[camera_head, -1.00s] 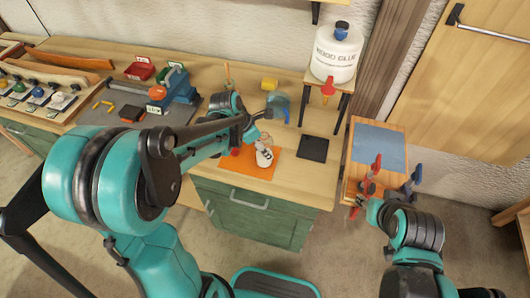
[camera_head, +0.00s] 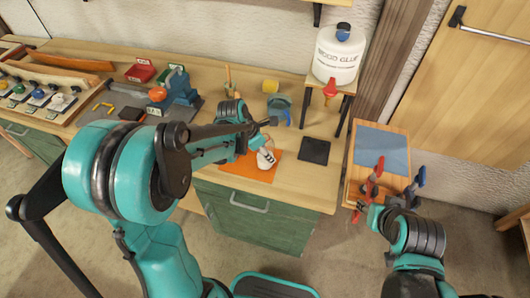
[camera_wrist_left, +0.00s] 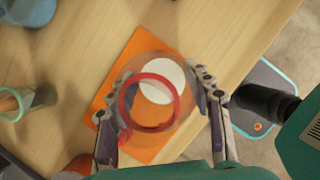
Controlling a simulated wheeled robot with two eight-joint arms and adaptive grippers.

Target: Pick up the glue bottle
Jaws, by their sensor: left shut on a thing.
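The small white glue bottle (camera_head: 266,157), with dark marks on its side, is at the orange mat (camera_head: 245,169) near the bench's front edge. My left gripper (camera_head: 264,146) is at the bottle's upper part. In the left wrist view its two fingers (camera_wrist_left: 163,125) are on either side of a see-through round body with a red ring (camera_wrist_left: 150,102) and a white disc, seen over the mat; they are shut on the bottle. I cannot tell whether its base touches the mat. My right gripper (camera_head: 366,206) is by the red clamp (camera_head: 374,172); its fingers are unclear.
A large jug marked wood glue (camera_head: 338,55) stands on a small raised stand behind. A blue cup (camera_head: 279,110), a yellow roll (camera_head: 270,86) and a dark square pad (camera_head: 314,150) are on the bench. A blue vise (camera_head: 180,88) is further left.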

